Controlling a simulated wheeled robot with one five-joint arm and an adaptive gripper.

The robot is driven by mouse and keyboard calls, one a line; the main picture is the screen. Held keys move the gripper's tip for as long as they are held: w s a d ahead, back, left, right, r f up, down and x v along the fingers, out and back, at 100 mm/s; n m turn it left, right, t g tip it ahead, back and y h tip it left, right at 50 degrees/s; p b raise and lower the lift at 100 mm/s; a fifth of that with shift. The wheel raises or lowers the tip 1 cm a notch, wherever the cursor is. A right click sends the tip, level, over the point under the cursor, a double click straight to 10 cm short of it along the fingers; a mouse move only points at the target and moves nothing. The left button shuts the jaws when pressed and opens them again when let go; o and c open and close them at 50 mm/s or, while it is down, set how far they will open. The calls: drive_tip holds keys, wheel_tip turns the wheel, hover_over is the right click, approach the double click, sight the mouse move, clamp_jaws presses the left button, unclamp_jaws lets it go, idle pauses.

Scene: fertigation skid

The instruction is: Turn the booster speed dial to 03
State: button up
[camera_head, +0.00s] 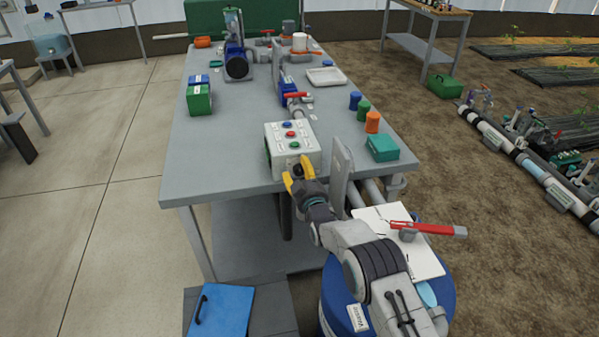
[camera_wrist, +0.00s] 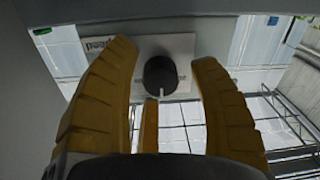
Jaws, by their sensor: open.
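The booster speed dial (camera_wrist: 160,75) is a round black knob with a white pointer mark at its lower edge in the wrist view. It sits on a white label plate (camera_wrist: 183,46) whose printing is partly hidden by my fingers. My gripper (camera_wrist: 165,58) is open, with one yellow finger on each side of the dial and visible gaps between. In the head view my gripper (camera_head: 298,173) is at the near face of the white control box (camera_head: 275,155). The dial is not visible there. I cannot read the scale numbers.
The box has blue, red and green buttons on top and stands at the near edge of the grey table (camera_head: 230,140). A grey upright plate (camera_head: 341,172) stands close right of my gripper. A red-handled valve (camera_head: 430,228) lies beside my arm, above a blue drum (camera_head: 335,290).

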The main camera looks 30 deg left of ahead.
drive_tip(key=shift+c, duration=0.3)
clamp_jaws()
idle(0.4)
